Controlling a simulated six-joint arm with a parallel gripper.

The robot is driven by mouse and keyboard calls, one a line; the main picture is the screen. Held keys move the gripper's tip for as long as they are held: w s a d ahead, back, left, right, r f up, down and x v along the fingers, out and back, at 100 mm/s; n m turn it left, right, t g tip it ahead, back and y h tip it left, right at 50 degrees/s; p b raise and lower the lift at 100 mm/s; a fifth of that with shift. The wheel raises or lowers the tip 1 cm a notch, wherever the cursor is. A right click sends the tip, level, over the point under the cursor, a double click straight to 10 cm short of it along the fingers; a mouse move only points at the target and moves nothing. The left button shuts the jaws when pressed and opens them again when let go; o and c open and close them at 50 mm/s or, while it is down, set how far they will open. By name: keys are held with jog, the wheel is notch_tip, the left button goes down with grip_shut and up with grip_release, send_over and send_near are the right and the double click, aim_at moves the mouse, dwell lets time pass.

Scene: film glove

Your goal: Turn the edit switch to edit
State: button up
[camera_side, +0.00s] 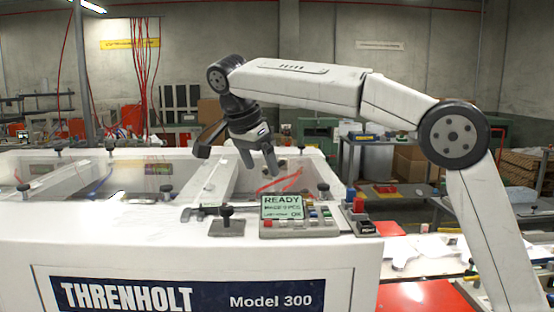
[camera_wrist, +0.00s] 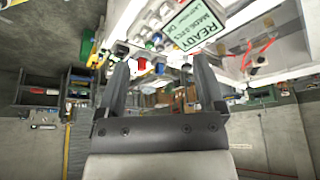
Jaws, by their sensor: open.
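My gripper (camera_side: 259,166) is open and empty, its fingers pointing down above the white machine's open bay, above and behind the control panel (camera_side: 322,229). In the wrist view the two fingers of my gripper (camera_wrist: 158,68) stand apart with nothing between them. The panel carries a green-lit display (camera_side: 283,206) reading READY and several coloured buttons; the display shows upside-down-tilted in the wrist view (camera_wrist: 193,27). A black knob (camera_side: 227,212) stands on a grey plate left of the display. A small black switch block (camera_side: 366,227) sits at the panel's right. No edit label is readable, so I cannot tell which control is the edit switch.
The white machine body (camera_side: 120,235) has raised rails and several black knobs around its bay. A red button (camera_side: 359,205) stands up right of the display. Red wires (camera_side: 283,180) lie in the bay below my gripper. The air around my gripper is clear.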

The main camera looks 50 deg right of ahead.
jog(key=shift+s+r, duration=0.3)
jog(key=shift+s, duration=0.35)
jog(key=shift+s+r, duration=0.25)
jog(key=shift+s, duration=0.4)
jog(key=s+d+f+n+t+y, duration=0.15)
jog(key=s+f+n, duration=0.4)
jog(key=f, duration=0.75)
jog(key=s+d+f+n+y, duration=0.1)
jog(key=s+f+n+y, duration=0.1)
jog(key=f+n, duration=0.8)
jog(key=s+f+n+t+y, duration=0.1)
jog(key=s+f+n, duration=0.1)
jog(key=s+f, duration=0.6)
jog(key=shift+s+d+f+n, duration=0.15)
jog(key=shift+d+f+n, duration=0.2)
jog(key=shift+f, duration=0.6)
